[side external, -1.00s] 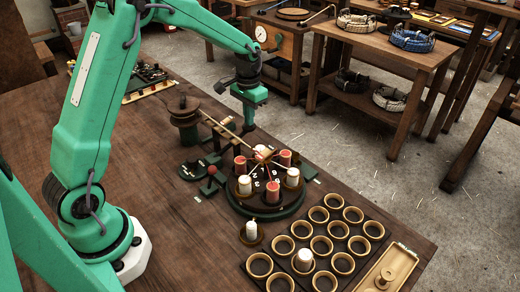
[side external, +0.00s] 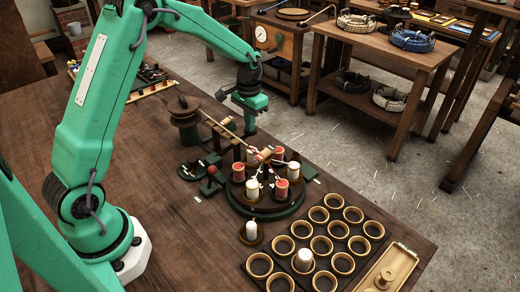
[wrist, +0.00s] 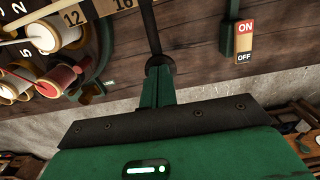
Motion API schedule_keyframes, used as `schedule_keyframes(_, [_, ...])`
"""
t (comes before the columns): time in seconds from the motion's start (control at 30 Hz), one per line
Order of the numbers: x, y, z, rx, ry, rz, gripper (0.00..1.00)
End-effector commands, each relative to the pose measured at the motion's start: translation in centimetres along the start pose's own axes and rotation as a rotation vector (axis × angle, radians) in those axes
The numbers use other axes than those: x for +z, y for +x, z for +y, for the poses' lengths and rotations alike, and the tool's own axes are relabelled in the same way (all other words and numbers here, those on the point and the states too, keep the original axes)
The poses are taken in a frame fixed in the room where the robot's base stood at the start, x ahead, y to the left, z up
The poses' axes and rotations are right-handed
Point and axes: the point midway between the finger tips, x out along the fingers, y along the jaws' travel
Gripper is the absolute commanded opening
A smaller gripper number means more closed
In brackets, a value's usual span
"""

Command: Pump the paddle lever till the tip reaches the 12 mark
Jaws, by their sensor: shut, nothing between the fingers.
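My gripper (side external: 250,126) is shut and empty, pointing down above the far side of the round bobbin carrier. In the wrist view its green finger (wrist: 158,88) shows at the centre. The dark round carrier (side external: 262,210) holds several red and white bobbins, with strands meeting at a wooden piece (side external: 264,155). A pale rope runs from there up left along a marked wooden scale (side external: 215,126); the wrist view shows its 12 mark (wrist: 73,18) and 16. A small red knob (side external: 212,170) stands left of the carrier. I cannot tell which part is the paddle lever or where the tip is.
An ON/OFF switch (wrist: 243,40) shows in the wrist view. A spool stand (side external: 184,115) is left of the scale. A single white bobbin (side external: 251,229) and a tray of round cups (side external: 322,240) stand in front. The table's left front is clear.

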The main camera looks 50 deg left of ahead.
Motion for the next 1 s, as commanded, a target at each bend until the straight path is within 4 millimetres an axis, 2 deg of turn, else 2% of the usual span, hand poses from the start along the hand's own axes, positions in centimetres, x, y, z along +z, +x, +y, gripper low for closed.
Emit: schedule_keyframes(1.0, [0.0,2.3,0.0,0.001,0.000,-0.004,0.00])
